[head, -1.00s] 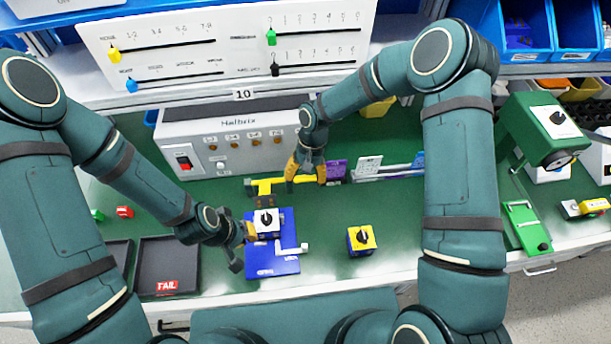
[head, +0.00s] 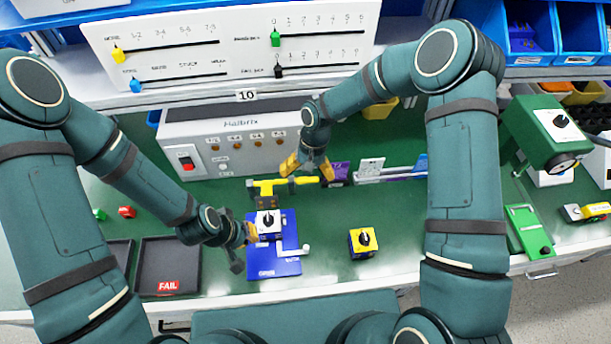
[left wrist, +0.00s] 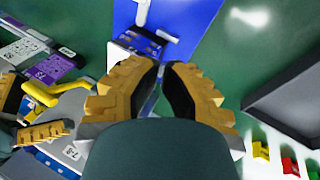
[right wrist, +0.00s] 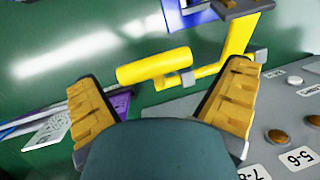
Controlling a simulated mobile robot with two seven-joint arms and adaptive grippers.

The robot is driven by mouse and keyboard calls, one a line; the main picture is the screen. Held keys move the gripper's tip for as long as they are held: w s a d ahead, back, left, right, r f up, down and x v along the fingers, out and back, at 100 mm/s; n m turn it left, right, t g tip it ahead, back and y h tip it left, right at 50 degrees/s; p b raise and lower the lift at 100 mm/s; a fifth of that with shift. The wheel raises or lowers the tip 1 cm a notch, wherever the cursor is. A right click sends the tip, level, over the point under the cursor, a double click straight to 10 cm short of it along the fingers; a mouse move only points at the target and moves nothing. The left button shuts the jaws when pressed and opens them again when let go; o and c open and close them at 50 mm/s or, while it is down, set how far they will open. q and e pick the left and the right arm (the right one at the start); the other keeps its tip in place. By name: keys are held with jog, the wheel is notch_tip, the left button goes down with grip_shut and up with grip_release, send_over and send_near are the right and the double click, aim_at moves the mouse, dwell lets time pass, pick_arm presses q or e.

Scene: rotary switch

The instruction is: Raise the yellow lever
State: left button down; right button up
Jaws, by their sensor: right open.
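The yellow lever (head: 305,181) lies roughly level on the yellow clamp (head: 266,188) at the back of the blue fixture (head: 275,268). My right gripper (head: 309,170) is open, just above and behind the lever's free end. In the right wrist view the lever's thick handle (right wrist: 155,66) shows beyond and between the spread fingers (right wrist: 165,110), apart from them. A grey-white switch with a black knob (head: 267,221) sits on the fixture under the clamp. My left gripper (head: 248,234) is beside it at the left. In the left wrist view its fingertips (left wrist: 161,68) are close together; their grip is unclear.
A grey tester box (head: 235,140) stands behind the fixture. Black trays, one marked FAIL (head: 170,265), lie at the left. A yellow-blue switch (head: 363,242) stands at the right on clear green table. Purple and white cards (head: 370,168) stand behind it.

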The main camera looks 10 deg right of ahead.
jog(key=v, duration=1.1)
jog(key=shift+r, duration=0.2)
